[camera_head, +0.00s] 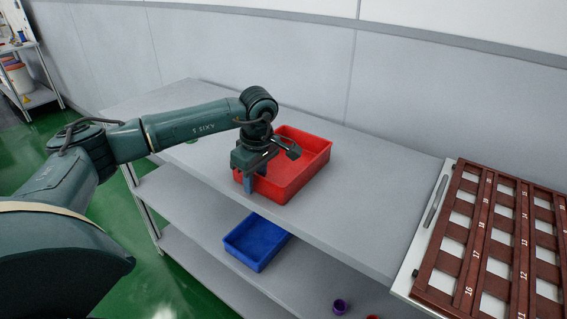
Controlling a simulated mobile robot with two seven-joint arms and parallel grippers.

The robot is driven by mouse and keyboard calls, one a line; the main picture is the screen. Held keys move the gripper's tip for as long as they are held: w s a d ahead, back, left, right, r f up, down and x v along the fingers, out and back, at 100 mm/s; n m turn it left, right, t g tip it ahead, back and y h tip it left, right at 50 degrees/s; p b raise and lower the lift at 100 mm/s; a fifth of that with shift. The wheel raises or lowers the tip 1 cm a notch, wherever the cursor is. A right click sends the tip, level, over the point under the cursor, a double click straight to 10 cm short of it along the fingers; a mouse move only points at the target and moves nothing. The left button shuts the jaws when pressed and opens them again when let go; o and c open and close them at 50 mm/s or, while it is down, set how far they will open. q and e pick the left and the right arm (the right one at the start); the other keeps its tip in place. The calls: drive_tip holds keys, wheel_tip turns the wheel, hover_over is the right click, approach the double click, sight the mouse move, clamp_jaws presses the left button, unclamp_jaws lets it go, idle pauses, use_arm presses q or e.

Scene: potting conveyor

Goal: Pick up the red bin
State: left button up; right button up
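The red bin (309,164) is an open rectangular tray standing upright on the top shelf of the grey table. My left gripper (251,178) reaches in from the left and points down at the bin's left end. One grey finger shows against the left wall of the bin, and the gripper body covers part of that wall and corner. I cannot tell whether the fingers are clamped on the wall or apart around it. The bin appears to rest on the shelf. My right gripper is not in view.
A blue bin (257,241) sits on the lower shelf. A brown numbered rack (481,235) stands at the right. A small purple pot (340,306) is near the bottom edge. The grey tabletop (372,205) is clear right of the red bin, with a wall behind.

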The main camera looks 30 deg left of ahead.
use_arm(q)
drive_tip(key=shift+f, duration=0.15)
clamp_jaws()
idle(0.5)
